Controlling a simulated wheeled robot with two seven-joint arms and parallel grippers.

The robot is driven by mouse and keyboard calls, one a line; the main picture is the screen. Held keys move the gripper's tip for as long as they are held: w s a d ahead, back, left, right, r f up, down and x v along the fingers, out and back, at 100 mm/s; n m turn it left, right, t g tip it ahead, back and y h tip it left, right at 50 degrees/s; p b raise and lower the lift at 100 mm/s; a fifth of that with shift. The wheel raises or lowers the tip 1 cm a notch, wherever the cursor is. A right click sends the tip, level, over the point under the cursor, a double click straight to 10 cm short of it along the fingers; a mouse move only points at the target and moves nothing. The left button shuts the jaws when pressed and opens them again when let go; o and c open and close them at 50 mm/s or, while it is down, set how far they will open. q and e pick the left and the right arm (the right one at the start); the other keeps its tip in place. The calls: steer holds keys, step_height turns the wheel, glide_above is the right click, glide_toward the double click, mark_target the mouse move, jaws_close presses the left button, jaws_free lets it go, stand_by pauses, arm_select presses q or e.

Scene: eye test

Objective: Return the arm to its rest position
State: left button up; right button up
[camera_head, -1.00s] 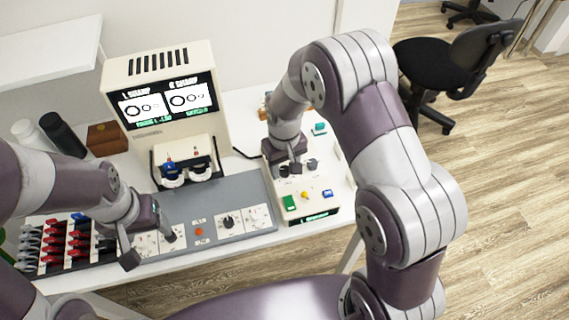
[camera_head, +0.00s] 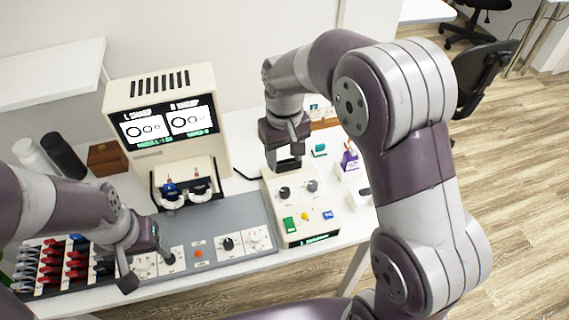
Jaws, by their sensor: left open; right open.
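My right gripper (camera_head: 289,163) is open and points down above the back of a cream control box (camera_head: 293,236). The box has two dark knobs, a green button, a yellow knob and a blue button on top. Nothing shows between the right fingers. My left gripper (camera_head: 140,268) is open at the left, in front of the left part of a grey control panel (camera_head: 215,225), and hides some of its dials. I see nothing held in it.
A cream screen machine (camera_head: 160,80) stands behind the panel. A rack of red, grey and black-handled pieces (camera_head: 62,262) lies at the left. Dark and white cylinders and a brown box (camera_head: 107,158) stand behind it. A small white holder (camera_head: 352,180) is right of the control box.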

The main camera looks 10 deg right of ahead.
stand_by(0.4)
steer(key=s+d+f+m, duration=0.1)
steer(key=s+d, duration=0.2)
steer(key=s, duration=0.4)
steer(key=s+d+m+t+p, duration=0.1)
steer(key=s+d, duration=0.1)
steer(key=s, duration=0.5)
steer(key=shift+d+f, duration=0.35)
steer(key=shift+d, duration=0.05)
steer(key=shift+w, duration=0.1)
stand_by(3.2)
